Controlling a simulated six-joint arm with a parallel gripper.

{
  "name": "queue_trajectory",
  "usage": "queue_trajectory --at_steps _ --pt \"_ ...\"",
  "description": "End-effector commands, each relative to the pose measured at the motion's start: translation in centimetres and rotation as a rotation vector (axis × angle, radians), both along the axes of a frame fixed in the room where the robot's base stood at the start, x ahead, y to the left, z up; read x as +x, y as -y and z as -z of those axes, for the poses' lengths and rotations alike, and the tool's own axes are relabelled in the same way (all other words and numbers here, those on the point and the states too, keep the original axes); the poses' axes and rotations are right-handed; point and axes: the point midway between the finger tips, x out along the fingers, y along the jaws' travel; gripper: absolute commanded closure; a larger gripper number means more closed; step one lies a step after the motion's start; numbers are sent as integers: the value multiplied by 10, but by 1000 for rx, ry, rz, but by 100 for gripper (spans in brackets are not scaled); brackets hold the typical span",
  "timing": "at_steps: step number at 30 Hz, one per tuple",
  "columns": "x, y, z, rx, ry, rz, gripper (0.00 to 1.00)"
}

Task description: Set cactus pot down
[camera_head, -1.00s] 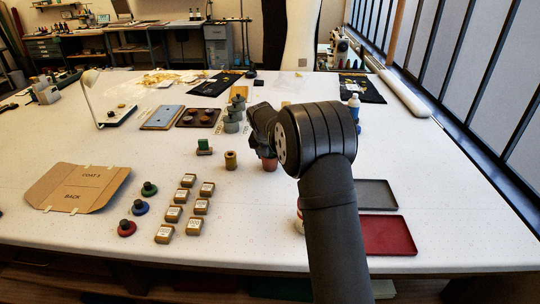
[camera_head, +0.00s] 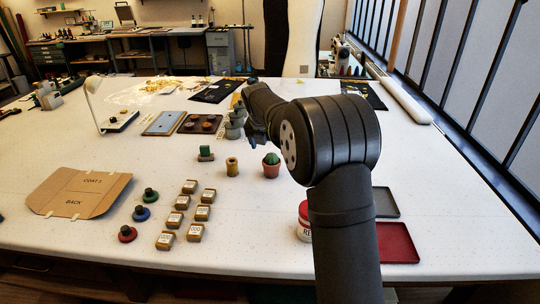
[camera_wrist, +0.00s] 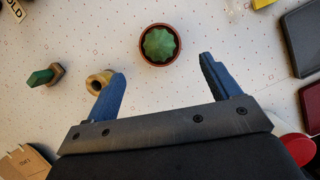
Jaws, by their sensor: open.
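The cactus pot (camera_head: 271,166) is a small terracotta pot with a green ribbed cactus, standing upright on the white table right of a yellow spool. In the wrist view the cactus pot (camera_wrist: 160,45) shows from above, beyond the fingertips and apart from them. My gripper (camera_wrist: 158,75) is open and empty, with its two blue fingers spread wide. In the head view my gripper (camera_head: 254,140) is mostly hidden behind my arm, above and behind the pot.
A yellow spool (camera_head: 232,167) stands close left of the pot, with a green-topped block (camera_head: 206,153) beyond it. Several labelled boxes (camera_head: 181,202) stand front left. Grey-green jars (camera_head: 234,124) stand behind. A red tray (camera_head: 397,243) lies front right. The table just before the pot is clear.

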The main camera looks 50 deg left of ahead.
Motion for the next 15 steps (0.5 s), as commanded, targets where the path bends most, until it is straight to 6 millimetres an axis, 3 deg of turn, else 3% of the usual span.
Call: queue_trajectory --at_steps 6,15 --pt "-8 4 -21 0 0 0 18" --pt "-8 5 -24 0 0 0 18"
